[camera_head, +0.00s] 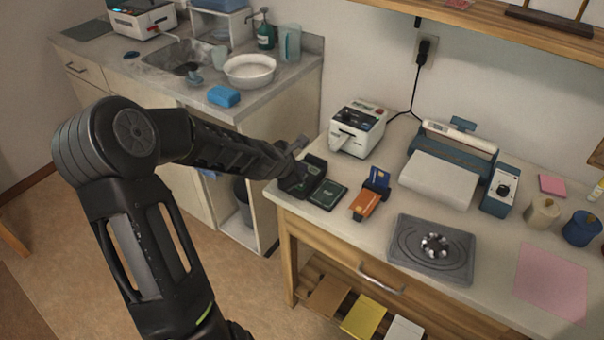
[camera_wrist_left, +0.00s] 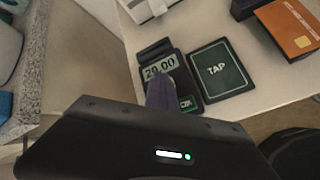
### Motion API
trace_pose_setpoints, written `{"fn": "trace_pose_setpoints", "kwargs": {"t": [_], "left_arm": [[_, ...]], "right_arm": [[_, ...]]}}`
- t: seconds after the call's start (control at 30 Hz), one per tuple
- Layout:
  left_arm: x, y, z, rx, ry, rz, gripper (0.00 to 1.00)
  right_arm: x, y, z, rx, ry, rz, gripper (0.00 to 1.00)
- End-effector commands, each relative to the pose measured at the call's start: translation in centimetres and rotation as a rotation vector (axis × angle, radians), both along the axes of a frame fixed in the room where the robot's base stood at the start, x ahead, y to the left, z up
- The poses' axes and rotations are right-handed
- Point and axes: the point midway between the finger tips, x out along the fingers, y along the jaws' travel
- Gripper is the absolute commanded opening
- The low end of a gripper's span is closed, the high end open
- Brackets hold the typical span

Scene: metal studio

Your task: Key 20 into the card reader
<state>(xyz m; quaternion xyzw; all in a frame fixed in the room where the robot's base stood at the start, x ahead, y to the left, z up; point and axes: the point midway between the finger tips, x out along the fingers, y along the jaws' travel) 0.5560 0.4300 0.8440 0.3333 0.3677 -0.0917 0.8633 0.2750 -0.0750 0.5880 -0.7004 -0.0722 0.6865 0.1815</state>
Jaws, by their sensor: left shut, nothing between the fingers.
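The dark card reader (camera_head: 315,166) sits at the left front corner of the right-hand counter. In the left wrist view the reader (camera_wrist_left: 147,52) has a lit display (camera_wrist_left: 159,66) that reads 20.00. A green key marked OK (camera_wrist_left: 187,103) shows below it; most other keys are hidden behind my fingers. Beside the reader lies a green-black pad marked TAP (camera_wrist_left: 220,70). My left gripper (camera_head: 298,178) is shut and empty over the reader's keys. Its fingertips (camera_wrist_left: 159,88) lie just below the display in the wrist view; I cannot tell whether they touch. My right gripper is not in view.
A holder with a blue card (camera_head: 379,177) and an orange card (camera_head: 366,203) stands right of the pad. A white printer-like machine (camera_head: 358,128) stands behind. A grey tray (camera_head: 405,250) lies further right. A gap separates this counter from the sink counter (camera_head: 290,85).

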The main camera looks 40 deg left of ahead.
Motion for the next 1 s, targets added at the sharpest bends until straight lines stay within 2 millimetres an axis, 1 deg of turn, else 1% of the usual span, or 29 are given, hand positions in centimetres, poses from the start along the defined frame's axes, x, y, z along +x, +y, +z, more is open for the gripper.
{"fn": "trace_pose_setpoints", "kwargs": {"t": [0.23,0.57,0.9,1.0], "left_arm": [[-0.1,0.0,0.1,-0.001,0.001,0.001,0.0],[0.0,0.0,1.6,0.0,0.001,0.001,0.0],[0.0,0.0,1.7,0.0,0.0,0.0,0.0],[0.0,0.0,1.9,0.0,0.0,0.0,0.0]], "right_arm": [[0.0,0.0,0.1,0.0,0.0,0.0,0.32],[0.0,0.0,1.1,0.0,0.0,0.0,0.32],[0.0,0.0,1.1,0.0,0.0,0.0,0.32],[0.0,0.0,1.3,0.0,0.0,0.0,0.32]]}}
